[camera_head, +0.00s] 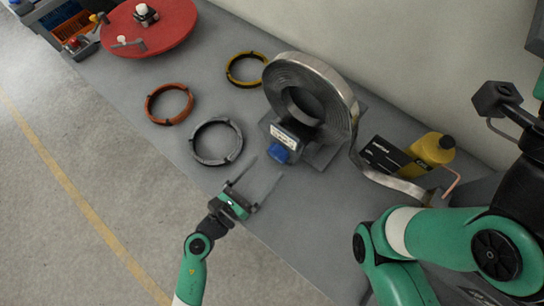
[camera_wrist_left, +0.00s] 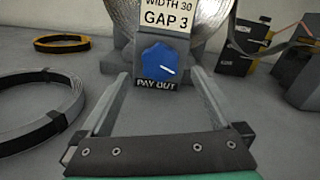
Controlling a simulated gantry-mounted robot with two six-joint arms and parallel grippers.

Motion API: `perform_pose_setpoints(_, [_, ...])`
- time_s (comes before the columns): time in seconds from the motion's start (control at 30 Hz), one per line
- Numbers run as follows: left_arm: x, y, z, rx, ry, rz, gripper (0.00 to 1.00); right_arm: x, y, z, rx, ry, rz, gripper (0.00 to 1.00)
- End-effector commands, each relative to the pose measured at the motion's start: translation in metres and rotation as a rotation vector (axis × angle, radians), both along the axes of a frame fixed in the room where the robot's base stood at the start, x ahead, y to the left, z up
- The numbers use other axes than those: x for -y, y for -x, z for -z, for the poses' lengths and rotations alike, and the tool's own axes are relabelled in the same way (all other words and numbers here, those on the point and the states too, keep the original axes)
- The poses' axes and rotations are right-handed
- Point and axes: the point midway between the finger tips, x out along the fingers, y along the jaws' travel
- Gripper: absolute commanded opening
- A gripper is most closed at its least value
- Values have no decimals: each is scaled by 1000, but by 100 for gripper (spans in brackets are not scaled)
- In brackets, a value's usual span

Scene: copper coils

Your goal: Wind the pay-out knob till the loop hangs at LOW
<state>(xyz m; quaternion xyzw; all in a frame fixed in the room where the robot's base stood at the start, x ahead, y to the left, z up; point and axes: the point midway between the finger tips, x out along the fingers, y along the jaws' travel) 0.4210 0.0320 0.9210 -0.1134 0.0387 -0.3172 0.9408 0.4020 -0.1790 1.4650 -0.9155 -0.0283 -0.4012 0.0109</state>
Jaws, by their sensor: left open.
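The blue pay-out knob (camera_head: 280,154) sits on the front of the coil stand, below a white label. In the left wrist view the knob (camera_wrist_left: 158,62) has a white pointer line aimed to the lower right, above the words PAY OUT. A large metal strip coil (camera_head: 318,92) stands upright behind it. Its strip (camera_head: 392,181) leaves at the right and sags in a loop; no LOW mark is readable. My left gripper (camera_head: 268,167) is open and empty, its fingers pointing at the knob. In the wrist view the fingertips lie either side of the knob, seemingly short of it.
Grey (camera_head: 217,141), orange (camera_head: 169,104) and yellow (camera_head: 246,69) rings lie left of the coil. A red round table (camera_head: 160,32) is at the back left. My right arm fills the lower right.

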Motion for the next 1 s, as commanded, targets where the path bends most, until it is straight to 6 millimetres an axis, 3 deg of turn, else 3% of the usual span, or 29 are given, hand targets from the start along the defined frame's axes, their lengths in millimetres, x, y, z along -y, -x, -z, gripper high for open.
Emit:
perform_pose_setpoints(0.17, [-26,34,-1,-2,1,-4,99,0,0,-4,0,0,0,0])
perform_pose_setpoints(0.33, [-39,51,0,-1,0,-3,99,0,0,-5,0,0,0,0])
perform_pose_setpoints(1.0, [-39,51,-4,12,-1,4,99,0,0,-5,0,0,0,0])
